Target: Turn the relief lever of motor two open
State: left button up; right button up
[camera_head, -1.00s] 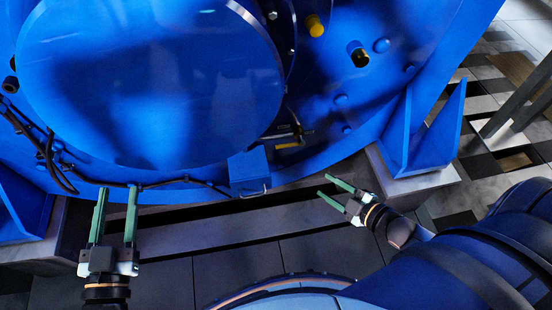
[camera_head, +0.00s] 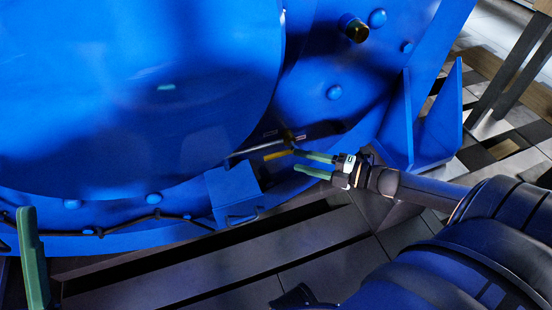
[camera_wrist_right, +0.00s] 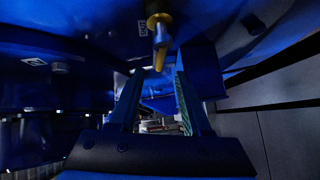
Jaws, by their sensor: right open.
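The big blue motor (camera_head: 130,80) fills the upper left of the head view. A small valve with a yellow relief lever (camera_head: 277,155) sits low on its face. The lever also shows in the right wrist view (camera_wrist_right: 160,58), hanging down between and just beyond the fingertips. My right gripper (camera_head: 298,161) is open, its green fingertips pointing left just beside the lever's right end. The wrist view shows the gap between its fingers (camera_wrist_right: 158,76) empty. Only one green finger of my left gripper (camera_head: 32,255) shows at the lower left, so its opening is hidden.
A blue box (camera_head: 232,190) with a small handle juts out left of and below the lever. A black cable (camera_head: 130,222) runs along the motor's lower edge. A blue foot bracket (camera_head: 425,125) stands at right. A brass fitting (camera_head: 354,29) sticks out above.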

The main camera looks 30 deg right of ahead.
aim_at(280, 156)
jog(key=b+x, duration=0.2)
jog(key=x, duration=0.6)
jog(key=shift+s+b, duration=0.1)
jog(key=shift+b, duration=0.3)
jog(key=shift+c, duration=0.3)
grip_shut()
dwell(0.7)
